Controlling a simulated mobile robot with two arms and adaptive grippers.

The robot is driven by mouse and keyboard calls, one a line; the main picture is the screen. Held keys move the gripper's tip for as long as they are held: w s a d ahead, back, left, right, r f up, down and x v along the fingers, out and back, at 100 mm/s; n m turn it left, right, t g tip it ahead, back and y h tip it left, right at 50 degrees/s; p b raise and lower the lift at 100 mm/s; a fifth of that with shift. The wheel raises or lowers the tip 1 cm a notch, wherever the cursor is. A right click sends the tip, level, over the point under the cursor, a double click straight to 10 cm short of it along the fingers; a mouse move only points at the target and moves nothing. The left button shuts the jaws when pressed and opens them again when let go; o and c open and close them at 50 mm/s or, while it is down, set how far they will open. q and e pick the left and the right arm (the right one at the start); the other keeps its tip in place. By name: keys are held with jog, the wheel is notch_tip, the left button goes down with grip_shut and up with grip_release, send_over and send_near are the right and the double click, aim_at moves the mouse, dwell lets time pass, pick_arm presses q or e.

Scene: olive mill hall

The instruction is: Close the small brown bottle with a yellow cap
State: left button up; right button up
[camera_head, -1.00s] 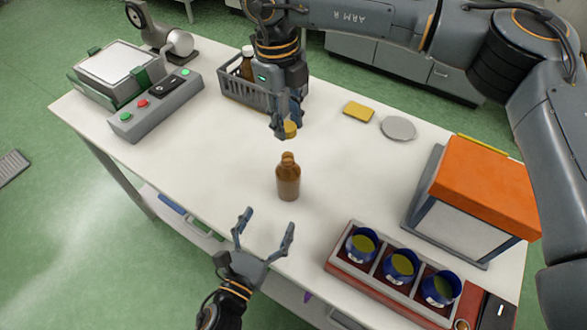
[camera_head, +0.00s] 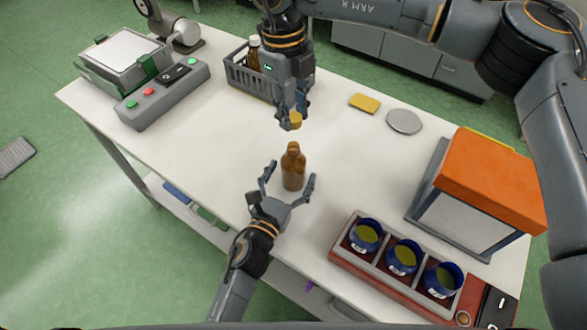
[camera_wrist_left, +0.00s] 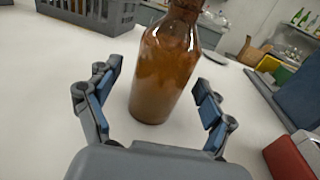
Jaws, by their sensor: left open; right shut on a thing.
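The small brown bottle (camera_head: 293,170) stands upright and uncapped on the white table. In the left wrist view the bottle (camera_wrist_left: 164,75) stands between the spread fingers, with its top cut off by the frame edge. My left gripper (camera_head: 288,180) is open around the lower part of the bottle; its fingers look apart from the glass. My right gripper (camera_head: 292,115) is shut on the yellow cap (camera_head: 295,120) and holds it above the bottle, slightly behind its mouth in the picture.
A grey crate (camera_head: 250,82) with a bottle stands behind the right gripper. A button box (camera_head: 165,95) is at left. A yellow pad (camera_head: 365,103) and grey disc (camera_head: 404,121) lie at right. An orange-topped box (camera_head: 485,180) and a tray (camera_head: 345,262) of blue cups stand right.

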pick_arm(q)
jog(key=shift+w+d, duration=0.25)
jog(key=shift+w, duration=0.2)
grip_shut()
pick_arm(e)
send_over(294, 146)
jog(key=shift+w+a+f, duration=0.1)
jog(key=shift+f, duration=2.4)
jog(key=shift+f, duration=0.85)
jog(key=shift+f, duration=0.6)
